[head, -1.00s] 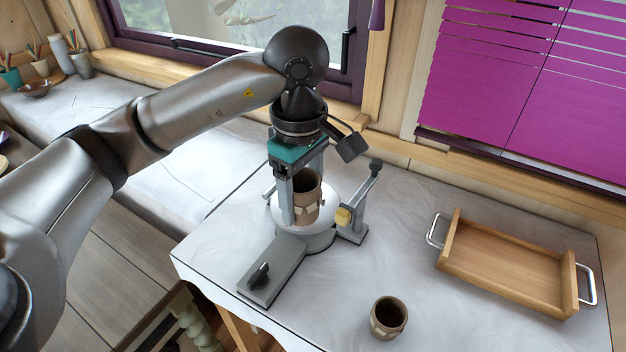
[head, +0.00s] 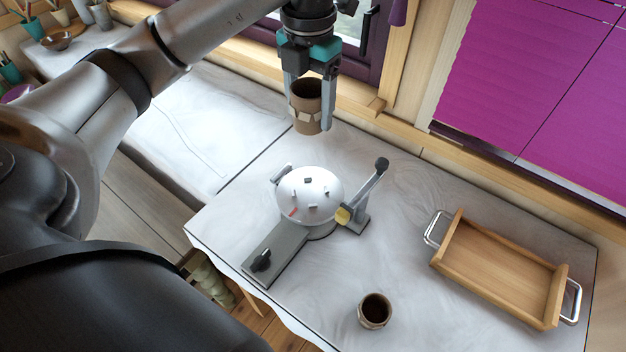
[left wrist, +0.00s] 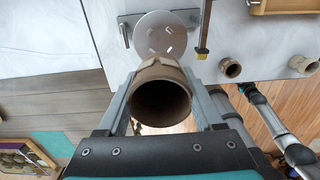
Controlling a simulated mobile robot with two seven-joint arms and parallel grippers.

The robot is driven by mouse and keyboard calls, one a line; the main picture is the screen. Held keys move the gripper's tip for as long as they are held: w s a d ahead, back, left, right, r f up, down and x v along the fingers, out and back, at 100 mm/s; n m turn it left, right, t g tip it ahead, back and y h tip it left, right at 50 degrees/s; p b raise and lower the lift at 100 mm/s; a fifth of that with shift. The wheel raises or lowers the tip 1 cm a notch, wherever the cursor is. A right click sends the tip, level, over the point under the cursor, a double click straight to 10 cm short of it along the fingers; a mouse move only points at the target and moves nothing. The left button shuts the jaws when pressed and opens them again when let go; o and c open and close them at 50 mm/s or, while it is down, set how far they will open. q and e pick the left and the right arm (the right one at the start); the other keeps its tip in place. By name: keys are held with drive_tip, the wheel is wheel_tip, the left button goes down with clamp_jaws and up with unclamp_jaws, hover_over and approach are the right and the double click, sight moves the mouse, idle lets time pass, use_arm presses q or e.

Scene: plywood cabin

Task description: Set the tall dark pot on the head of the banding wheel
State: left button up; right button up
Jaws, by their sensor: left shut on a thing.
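A tall brown pot (head: 306,112) with a dark inside and a paler faceted band is upright between the fingers of my left gripper (head: 308,108), which is shut on it. In the left wrist view the pot (left wrist: 160,95) shows its open mouth. It hangs in the air, clear of the banding wheel. The banding wheel's round pale head (head: 310,193) carries no pot; several dark studs and a red mark show on it. The wheel head also shows beyond the pot in the left wrist view (left wrist: 160,32).
A shorter brown pot (head: 374,310) stands near the table's front edge. A wooden tray (head: 497,270) with metal handles lies at the right. A lever post (head: 372,187) with a yellow block stands beside the wheel. The window wall is close behind the held pot.

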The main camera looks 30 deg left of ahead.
use_arm(q)
wheel_tip(320, 180, down, 5)
drive_tip(key=b, duration=0.1)
hover_over(310, 193)
wheel_tip(310, 193, down, 9)
drive_tip(key=shift+f, duration=0.15)
wheel_tip(310, 193, down, 5)
drive_tip(key=shift+f+p, duration=0.1)
drive_tip(key=shift+p, duration=0.2)
drive_tip(key=shift+f, duration=0.15)
drive_tip(key=o, duration=1.5)
